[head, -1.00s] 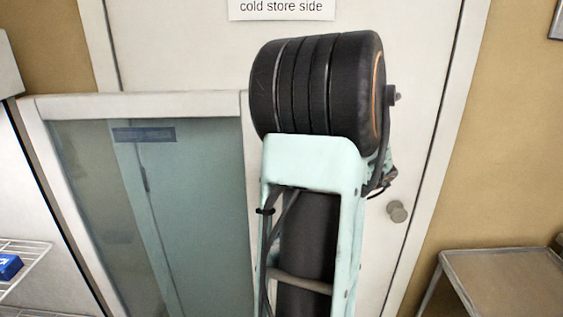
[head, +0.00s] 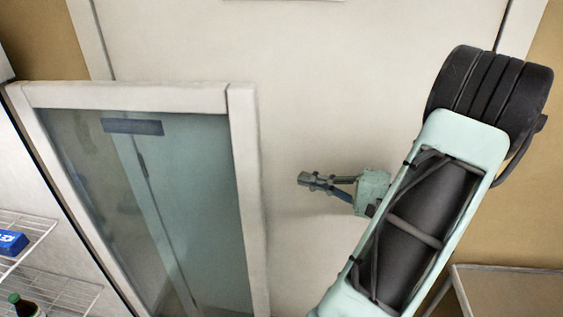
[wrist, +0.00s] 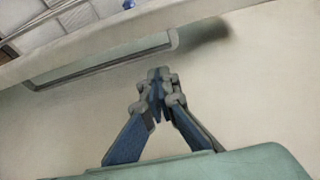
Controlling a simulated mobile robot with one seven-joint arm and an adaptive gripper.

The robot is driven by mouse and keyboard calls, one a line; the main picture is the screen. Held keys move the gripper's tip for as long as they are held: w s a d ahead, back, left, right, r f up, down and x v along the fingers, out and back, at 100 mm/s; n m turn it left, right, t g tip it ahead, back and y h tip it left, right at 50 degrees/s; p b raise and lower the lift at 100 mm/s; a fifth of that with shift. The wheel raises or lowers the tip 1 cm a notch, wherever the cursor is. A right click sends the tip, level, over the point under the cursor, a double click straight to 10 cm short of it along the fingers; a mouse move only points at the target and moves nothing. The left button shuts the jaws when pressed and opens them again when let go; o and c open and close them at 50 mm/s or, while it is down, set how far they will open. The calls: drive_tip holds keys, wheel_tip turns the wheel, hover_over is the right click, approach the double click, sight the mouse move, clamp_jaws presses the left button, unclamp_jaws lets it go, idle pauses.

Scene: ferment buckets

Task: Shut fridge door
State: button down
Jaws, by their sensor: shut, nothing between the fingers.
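The fridge door (head: 243,190) is a glass panel in a white frame, and it stands open at the left of the head view. The fridge interior with wire shelves (head: 45,232) shows to its left. My gripper (head: 304,180) is shut and empty, to the right of the door's free edge and apart from it in the picture. Its fingers point left toward the door. In the wrist view the fingertips (wrist: 158,78) meet, and a pale frame with a dark-edged glass strip (wrist: 100,58) lies beyond them. I cannot tell the exact gap to the door.
A white room door (head: 370,60) stands behind my arm. A metal cart or table (head: 505,280) is at the lower right. A blue box (head: 12,242) and a dark bottle (head: 24,304) sit on the fridge shelves.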

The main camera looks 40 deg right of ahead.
drive_tip(key=shift+t, duration=0.4)
drive_tip(key=x, duration=0.3)
drive_tip(key=r+p+x, duration=0.1)
drive_tip(key=x, duration=0.2)
drive_tip(key=d+p+x, duration=0.1)
drive_tip(key=x, duration=0.2)
drive_tip(key=shift+w+r, duration=0.2)
drive_tip(key=shift+w, duration=0.05)
drive_tip(key=shift+s+a+p, duration=0.1)
drive_tip(key=shift+a+p, duration=0.25)
drive_tip(key=shift+p, duration=0.1)
drive_tip(key=shift+s+a+f+p, duration=0.15)
drive_tip(key=shift+s+a+p, duration=0.2)
drive_tip(key=shift+s+a, duration=0.8)
drive_tip(key=shift+a, duration=0.1)
